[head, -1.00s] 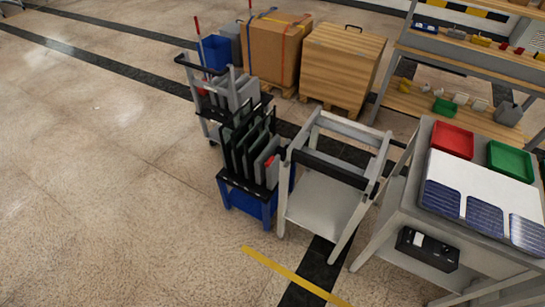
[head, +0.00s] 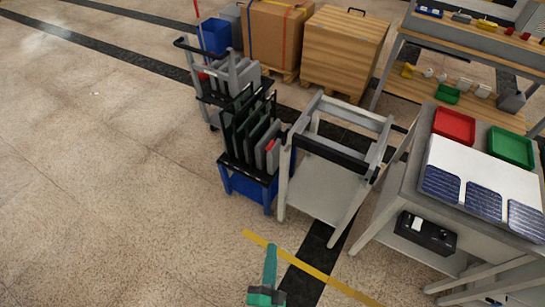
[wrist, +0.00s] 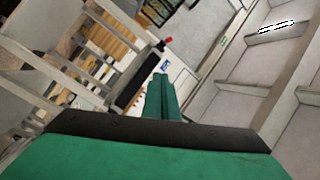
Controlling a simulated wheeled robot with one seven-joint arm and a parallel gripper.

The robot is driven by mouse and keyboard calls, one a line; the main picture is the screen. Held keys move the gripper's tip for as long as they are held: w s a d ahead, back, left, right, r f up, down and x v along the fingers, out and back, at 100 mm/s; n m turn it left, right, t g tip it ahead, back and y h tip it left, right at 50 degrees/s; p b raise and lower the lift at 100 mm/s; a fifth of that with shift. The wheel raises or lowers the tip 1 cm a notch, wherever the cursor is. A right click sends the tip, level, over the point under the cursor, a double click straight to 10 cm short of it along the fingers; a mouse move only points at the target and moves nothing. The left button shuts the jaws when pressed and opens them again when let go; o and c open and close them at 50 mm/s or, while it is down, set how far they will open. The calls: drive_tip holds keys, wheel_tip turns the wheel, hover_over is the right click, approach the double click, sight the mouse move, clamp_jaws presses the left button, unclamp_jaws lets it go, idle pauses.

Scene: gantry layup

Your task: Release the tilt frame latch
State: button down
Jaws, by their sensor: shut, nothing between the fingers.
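The tilt frame is the pale grey open frame (head: 287,185) on legs, with a black bar (head: 330,155) across its front, right of centre in the head view. Part of a frame with a black bar (wrist: 131,88) shows in the wrist view. A small red-tipped piece (wrist: 168,41) shows near that bar; I cannot tell whether it is the latch. My green gripper (head: 271,250) is low in the head view, in front of the frame and apart from it. Its fingers (wrist: 160,82) are together and empty.
A blue-based rack of dark panels (head: 247,190) stands close left of the frame. A grey workbench (head: 395,195) with red and green trays stands close right. Wooden crates (head: 345,55) and shelves are behind. The floor at left is clear.

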sight(273, 142)
drive_tip(key=w+f+m+h, duration=0.1)
drive_tip(key=w+m+h, duration=0.1)
drive_tip(key=w+m, duration=0.6)
drive_tip(key=w+f+m+h, duration=0.2)
drive_tip(key=w+m, duration=0.5)
drive_tip(key=w, duration=1)
drive_tip(key=shift+w+m, duration=0.15)
drive_tip(key=shift+m, duration=0.25)
drive_tip(key=w+r, duration=0.3)
drive_tip(key=w, duration=0.8)
drive_tip(key=shift+r, duration=0.2)
drive_tip(key=shift+d, duration=0.25)
